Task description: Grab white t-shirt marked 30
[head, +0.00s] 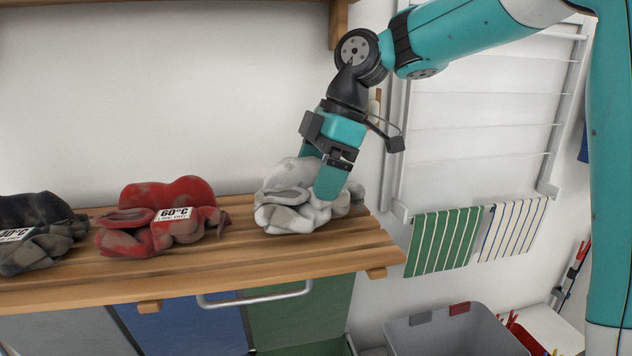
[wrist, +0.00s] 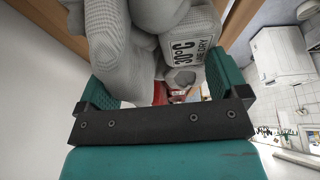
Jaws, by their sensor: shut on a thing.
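The white t-shirt (head: 288,211) is a crumpled, greyish bundle at the right end of the wooden shelf (head: 240,260). In the wrist view the t-shirt (wrist: 150,35) fills the space between the fingers, and its label reads 30°C and LINE DRY. My gripper (head: 325,175) reaches down onto it from above, with its teal fingers on either side of the cloth. It is shut on the t-shirt, which appears to be still at shelf level. In the wrist view my gripper (wrist: 162,85) shows both fingers against the cloth. The far finger is partly hidden in the head view.
A red garment (head: 165,235) marked 60°C and a dark garment (head: 38,230) lie left along the shelf. A drying rack (head: 480,120) with striped towels (head: 445,240) hangs at right. A grey basket (head: 455,335) stands below. A metal rail (head: 255,298) runs under the shelf edge.

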